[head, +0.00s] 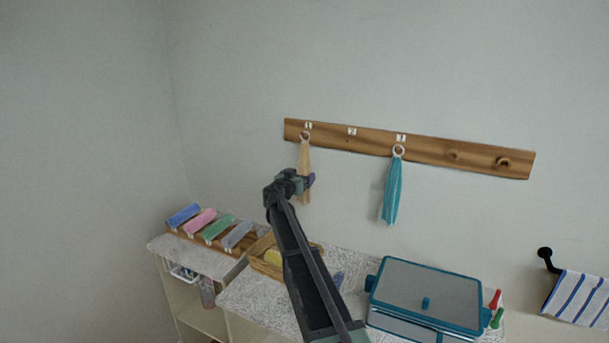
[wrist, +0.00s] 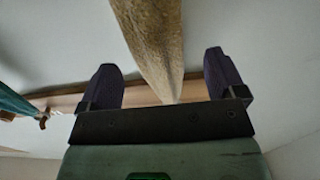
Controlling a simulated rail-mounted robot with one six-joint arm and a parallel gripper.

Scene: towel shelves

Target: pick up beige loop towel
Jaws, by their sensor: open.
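The beige loop towel (head: 305,159) hangs by a white ring from the peg marked 1 at the left end of the wooden rail. My gripper (head: 311,181) is at the towel's height, and its arm hides part of the view below. In the wrist view the beige towel (wrist: 153,40) passes between the two dark fingers of my gripper (wrist: 164,75). The fingers are open, with a gap on each side of the towel.
A teal towel (head: 392,190) hangs from peg 3 on the wooden rail (head: 430,149). A basket (head: 262,262) and a teal-rimmed box (head: 428,290) stand on the counter. A striped towel (head: 579,297) hangs at right.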

